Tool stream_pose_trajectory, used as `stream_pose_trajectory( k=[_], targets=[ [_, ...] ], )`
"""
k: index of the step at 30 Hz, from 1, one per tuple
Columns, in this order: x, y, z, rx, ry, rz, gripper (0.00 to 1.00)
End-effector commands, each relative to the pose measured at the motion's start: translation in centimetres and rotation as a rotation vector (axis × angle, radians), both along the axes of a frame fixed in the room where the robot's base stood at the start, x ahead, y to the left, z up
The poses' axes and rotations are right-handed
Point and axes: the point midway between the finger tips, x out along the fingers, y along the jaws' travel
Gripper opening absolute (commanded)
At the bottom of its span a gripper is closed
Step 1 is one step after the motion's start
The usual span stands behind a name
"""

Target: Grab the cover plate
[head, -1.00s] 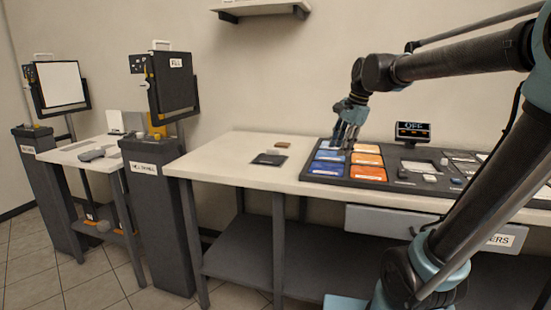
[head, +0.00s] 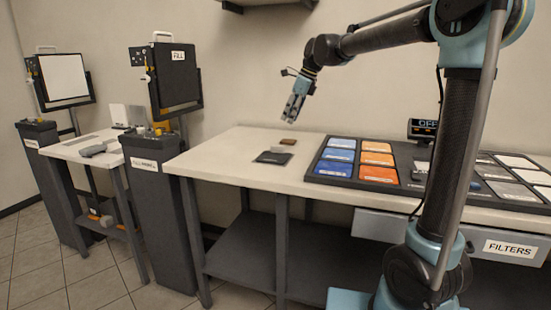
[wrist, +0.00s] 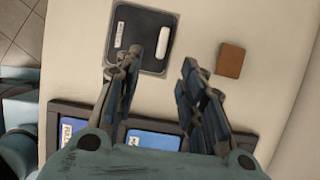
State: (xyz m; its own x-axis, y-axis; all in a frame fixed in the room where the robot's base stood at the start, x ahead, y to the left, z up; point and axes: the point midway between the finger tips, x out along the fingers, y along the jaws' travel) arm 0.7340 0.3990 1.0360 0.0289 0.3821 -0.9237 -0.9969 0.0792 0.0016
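A dark, flat, square plate, which looks like the cover plate (head: 272,158), lies on the bare left part of the long bench. In the wrist view the plate (wrist: 126,54) shows a pale bar-shaped handle and a small white label. My gripper (head: 291,117) hangs above the bench near the plate, clear of it. In the wrist view my gripper (wrist: 163,62) has its fingers apart with nothing between them. Its left finger overlaps the plate's lower edge in the picture. Part of that edge is hidden.
A small brown block (head: 289,141) lies just behind the plate; it also shows in the wrist view (wrist: 230,60). A dark tray (head: 320,179) of blue and orange squares lies to the right. The bench top (head: 225,158) left of the plate is clear.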

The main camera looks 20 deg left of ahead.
Motion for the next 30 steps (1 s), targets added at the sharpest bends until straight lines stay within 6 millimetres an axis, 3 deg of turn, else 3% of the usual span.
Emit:
stream_pose_trajectory(
  k=[12, 20, 30],
  targets=[
    [0.3, 2.6, -6.5, 0.000, -0.001, 0.000, 0.37],
    [0.4, 3.1, -8.0, 0.000, -0.001, -0.001, 0.37],
    [1.1, 4.8, -11.7, 0.000, -0.001, 0.001, 0.37]
  ],
)
